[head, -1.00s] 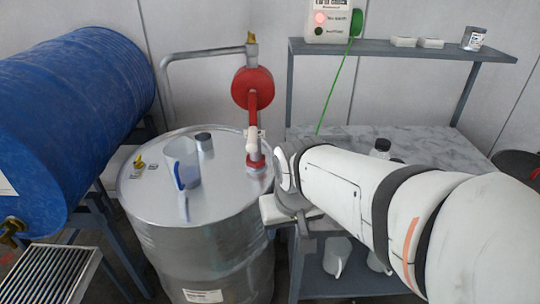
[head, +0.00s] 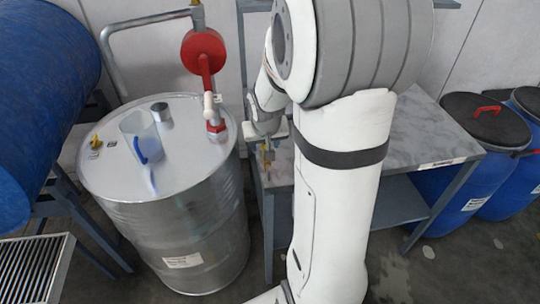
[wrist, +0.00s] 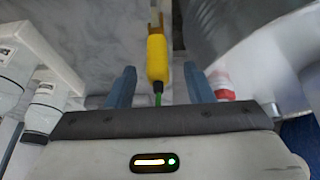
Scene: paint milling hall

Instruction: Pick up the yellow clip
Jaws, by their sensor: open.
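The yellow clip (wrist: 157,58) shows in the wrist view, with a brownish metal tip at its far end and a green cable at its near end. It lies between the two blue-grey fingers of my gripper (wrist: 159,70), with a visible gap on each side. My gripper is open. In the head view my gripper (head: 265,148) points down beside the steel drum, at the left end of the marble-topped table. A small yellowish patch shows there, too small to make out clearly.
The steel drum (head: 165,215) stands left of my gripper, carrying a clear jug (head: 140,137) and a red pump (head: 204,52). The marble-topped table (head: 425,140) is partly hidden by my arm. Blue barrels (head: 455,185) stand at the right.

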